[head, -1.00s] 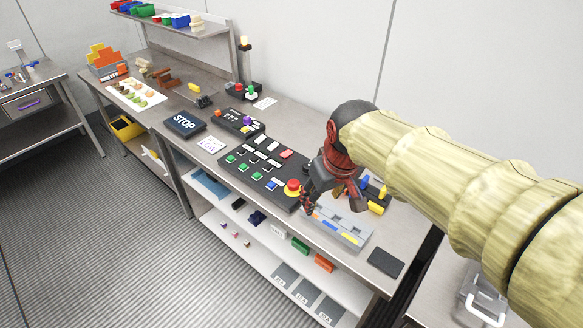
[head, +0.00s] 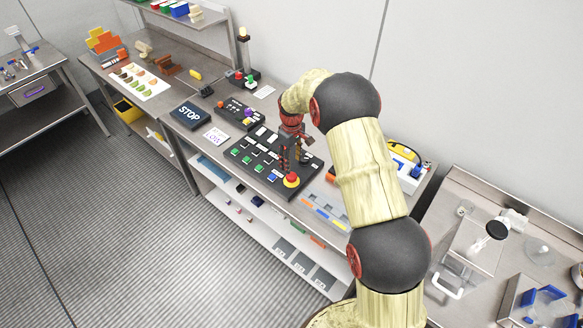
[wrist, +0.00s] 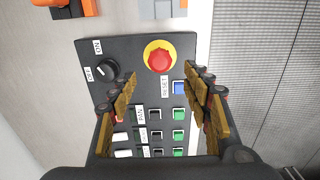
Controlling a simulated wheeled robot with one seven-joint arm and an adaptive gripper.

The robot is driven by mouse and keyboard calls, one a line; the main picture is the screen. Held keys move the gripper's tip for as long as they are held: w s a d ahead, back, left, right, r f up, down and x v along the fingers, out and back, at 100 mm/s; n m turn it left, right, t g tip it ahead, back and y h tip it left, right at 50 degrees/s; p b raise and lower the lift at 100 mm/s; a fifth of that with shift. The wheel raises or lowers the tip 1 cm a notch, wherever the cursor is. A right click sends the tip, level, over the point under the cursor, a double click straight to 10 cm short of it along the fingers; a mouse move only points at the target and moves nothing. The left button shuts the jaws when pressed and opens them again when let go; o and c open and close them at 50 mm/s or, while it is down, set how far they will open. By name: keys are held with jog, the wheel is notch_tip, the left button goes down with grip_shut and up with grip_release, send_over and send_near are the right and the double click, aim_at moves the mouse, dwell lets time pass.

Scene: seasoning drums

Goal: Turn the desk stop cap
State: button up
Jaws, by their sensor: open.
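The stop cap (head: 291,180) is a red mushroom button on a yellow ring, at the near right corner of the black control panel (head: 245,162). The wrist view shows the cap (wrist: 160,60) from above, at the panel's upper right. My gripper (head: 292,168) points down over the panel beside the cap. In the wrist view the open gripper (wrist: 160,84) has one finger left and one right, with empty space between them. The cap lies beyond the fingertips, roughly centred between them. It is not held, and the exact height above the panel is unclear.
An OFF/ON knob (wrist: 107,70) sits left of the cap, and a blue RESET button (wrist: 179,88) is just below it. Several green and white buttons lie between the fingers. A grey tray (head: 325,210) stands right of the panel.

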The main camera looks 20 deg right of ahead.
aim_at(292, 175)
notch_tip(292, 175, down, 8)
jog(key=shift+f+p, duration=0.2)
jog(key=shift+p, duration=0.1)
jog(key=shift+c, duration=1.1)
jog(key=c, duration=0.9)
